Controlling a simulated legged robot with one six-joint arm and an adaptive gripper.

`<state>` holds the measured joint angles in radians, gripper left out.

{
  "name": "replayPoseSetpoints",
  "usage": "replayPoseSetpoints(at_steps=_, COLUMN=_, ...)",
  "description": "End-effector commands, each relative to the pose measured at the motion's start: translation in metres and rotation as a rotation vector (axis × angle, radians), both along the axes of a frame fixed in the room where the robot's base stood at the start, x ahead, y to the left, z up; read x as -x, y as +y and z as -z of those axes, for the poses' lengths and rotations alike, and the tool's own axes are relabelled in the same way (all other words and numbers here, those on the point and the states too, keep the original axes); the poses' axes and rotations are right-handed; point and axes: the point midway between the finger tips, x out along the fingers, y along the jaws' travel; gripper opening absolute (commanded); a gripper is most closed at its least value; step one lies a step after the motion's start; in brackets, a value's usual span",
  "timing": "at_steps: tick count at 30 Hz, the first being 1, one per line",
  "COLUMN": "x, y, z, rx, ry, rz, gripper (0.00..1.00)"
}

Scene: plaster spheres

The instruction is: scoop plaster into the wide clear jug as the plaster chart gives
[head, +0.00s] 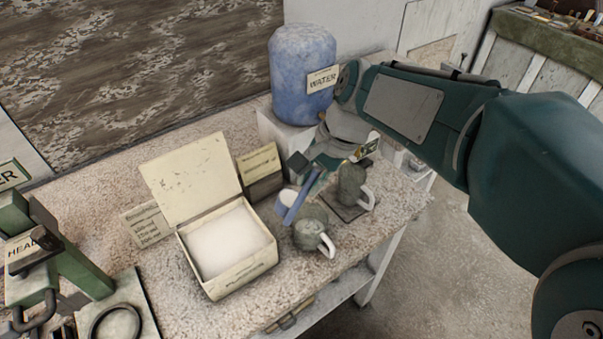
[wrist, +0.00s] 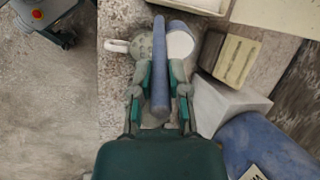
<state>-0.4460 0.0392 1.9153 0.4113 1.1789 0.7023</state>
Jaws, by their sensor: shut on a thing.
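My gripper (head: 309,182) is shut on the handle of a blue scoop (head: 297,203), which also shows between the fingers in the wrist view (wrist: 158,65). The scoop's round bowl shows a white, level surface (wrist: 180,44). The bowl is beside the rim of a wide, clear, greyish jug (head: 308,232) with a white handle, which the scoop partly covers in the wrist view (wrist: 141,46). I cannot tell how full the jug is. An open box of white plaster (head: 225,287) stands to the left, its lid raised. A pale card (head: 146,224) with small printed lines stands behind the box, unreadable here.
A narrower clear jug (head: 350,186) stands on a dark square pad at the right, close to my gripper. A blue water container (head: 302,70) stands on a white block behind. Another yellowish card (head: 259,162) stands behind the box. Green metal equipment (head: 75,255) is at the left.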

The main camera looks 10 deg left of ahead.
Motion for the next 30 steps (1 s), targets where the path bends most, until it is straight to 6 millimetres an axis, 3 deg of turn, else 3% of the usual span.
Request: replayPoseSetpoints(at_steps=30, x=-0.018, y=-0.044, z=0.063, rx=-0.471, ry=0.184, rz=0.008, gripper=0.0)
